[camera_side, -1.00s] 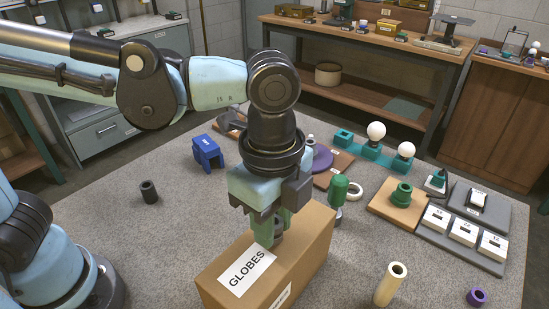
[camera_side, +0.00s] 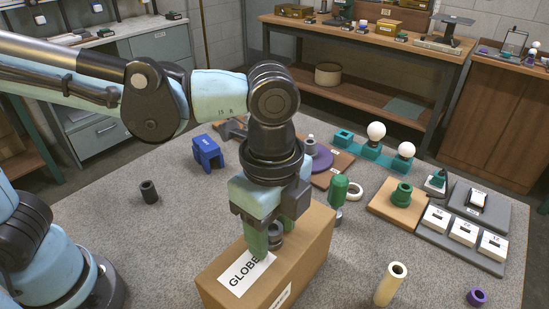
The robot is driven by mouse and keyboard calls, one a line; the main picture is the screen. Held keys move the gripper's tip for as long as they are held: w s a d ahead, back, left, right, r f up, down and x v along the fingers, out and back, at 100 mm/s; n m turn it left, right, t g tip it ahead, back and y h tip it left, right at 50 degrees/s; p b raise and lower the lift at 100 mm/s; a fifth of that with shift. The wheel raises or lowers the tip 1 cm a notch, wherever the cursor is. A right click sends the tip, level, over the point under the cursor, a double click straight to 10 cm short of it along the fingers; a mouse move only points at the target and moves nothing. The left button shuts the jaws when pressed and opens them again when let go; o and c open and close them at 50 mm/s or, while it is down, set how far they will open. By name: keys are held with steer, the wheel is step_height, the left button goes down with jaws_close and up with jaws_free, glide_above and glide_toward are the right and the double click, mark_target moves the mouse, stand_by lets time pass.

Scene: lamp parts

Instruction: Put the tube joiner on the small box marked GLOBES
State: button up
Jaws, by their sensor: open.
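The small box marked GLOBES (camera_side: 308,257) is brown cardboard and stands at the front middle of the table. A short dark grey tube, which looks like the tube joiner (camera_side: 275,238), stands on its top beside the white label. My gripper (camera_side: 268,238) is low over the box top, with its jaws open at the tube. One green finger is apart from it on the left and covers the end of the label's word. The far finger is mostly hidden.
Another dark grey tube (camera_side: 149,192) and a blue bracket (camera_side: 207,152) stand to the left. A green-handled tool (camera_side: 339,190) is close behind the box. A cream tube (camera_side: 389,285) stands to its right. Lamp parts and switch plates fill the right side.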

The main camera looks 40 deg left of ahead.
mark_target(272, 232)
step_height(272, 232, up, 12)
steer(key=w+a+f+n+t, duration=0.1)
steer(key=a+f+n+t, duration=0.1)
steer(key=a+f+n, duration=0.2)
steer(key=w+a+f+n+t, duration=0.1)
steer(key=a+f+n, duration=0.3)
steer(key=a+n, duration=0.4)
steer(key=w+a+f+n+t, duration=0.2)
steer(key=a+f+n+t, duration=0.2)
steer(key=a, duration=0.7)
steer(key=shift+f+n, duration=0.25)
steer(key=shift+n, duration=0.75)
